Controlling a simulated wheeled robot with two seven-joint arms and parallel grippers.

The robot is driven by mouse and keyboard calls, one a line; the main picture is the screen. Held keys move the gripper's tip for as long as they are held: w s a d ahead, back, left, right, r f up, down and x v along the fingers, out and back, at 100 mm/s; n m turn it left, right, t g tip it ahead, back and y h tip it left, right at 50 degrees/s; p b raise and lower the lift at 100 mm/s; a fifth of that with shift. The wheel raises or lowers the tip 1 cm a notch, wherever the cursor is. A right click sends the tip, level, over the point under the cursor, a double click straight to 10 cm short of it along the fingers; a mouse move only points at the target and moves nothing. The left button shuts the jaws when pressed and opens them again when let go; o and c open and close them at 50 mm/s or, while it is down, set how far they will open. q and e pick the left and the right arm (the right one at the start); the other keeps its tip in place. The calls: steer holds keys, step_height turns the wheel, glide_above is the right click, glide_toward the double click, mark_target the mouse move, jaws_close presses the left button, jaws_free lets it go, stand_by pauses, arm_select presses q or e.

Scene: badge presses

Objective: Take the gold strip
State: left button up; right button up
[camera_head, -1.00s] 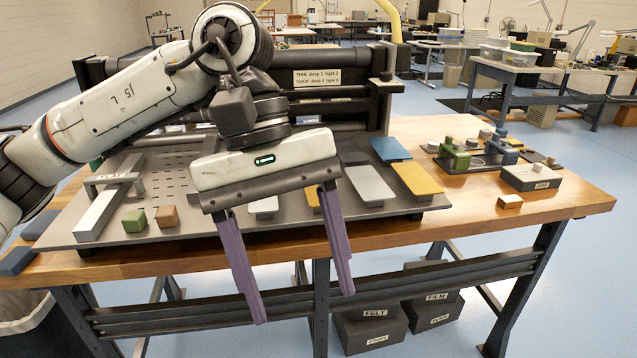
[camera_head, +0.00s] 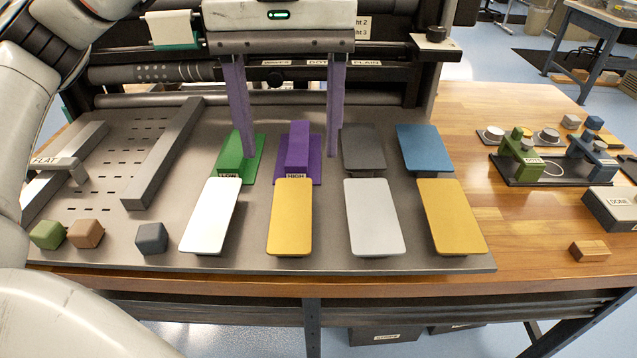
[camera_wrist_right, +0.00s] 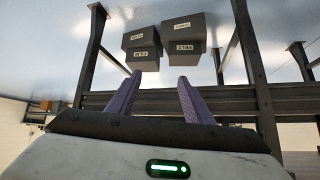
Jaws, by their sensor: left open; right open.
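Two gold strips lie at the front of the grey metal plate. One gold strip (camera_head: 291,217) is in the middle, between a white strip (camera_head: 212,215) and a light grey strip (camera_head: 374,217). The other gold strip (camera_head: 451,217) is at the far right. My left gripper (camera_head: 288,155) is open and empty, its purple fingers pointing down over the back row, behind the middle gold strip. Its fingers are on either side of a purple block (camera_head: 298,150) marked HIGH; I cannot tell the height gap. My right gripper (camera_wrist_right: 159,77) is open and empty in the right wrist view.
A green block (camera_head: 238,158), a dark grey strip (camera_head: 363,148) and a blue strip (camera_head: 424,148) form the back row. Small blocks, including a blue-grey one (camera_head: 151,238), lie at front left. Labelled boxes (camera_wrist_right: 185,35) show in the right wrist view. The wooden bench (camera_head: 510,245) is partly clear at right.

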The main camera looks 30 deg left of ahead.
mark_target(291, 212)
arm_select(q)
steer(key=f, duration=0.2)
steer(key=s+f+b, duration=0.1)
steer(key=f, duration=0.1)
steer(key=shift+f, duration=0.5)
step_height(291, 212, down, 4)
steer(key=shift+w+f+b, duration=0.1)
steer(key=shift+f+b, duration=0.05)
steer(key=shift+b, duration=0.65)
steer(key=shift+f, duration=0.1)
arm_select(e)
steer(key=shift+s+a+f, duration=0.25)
steer(key=shift+s+f, duration=0.05)
steer(key=shift+f, duration=0.2)
steer(key=shift+s+a+f, duration=0.25)
steer(key=shift+f, duration=0.25)
arm_select(q)
steer(key=shift+f, duration=0.2)
arm_select(e)
steer(key=shift+f, duration=0.15)
arm_select(q)
steer(key=shift+c, duration=0.5)
arm_select(e)
steer(key=shift+s+d+f, duration=0.1)
steer(key=shift+s+f, duration=0.05)
arm_select(q)
steer(key=c, duration=1.1)
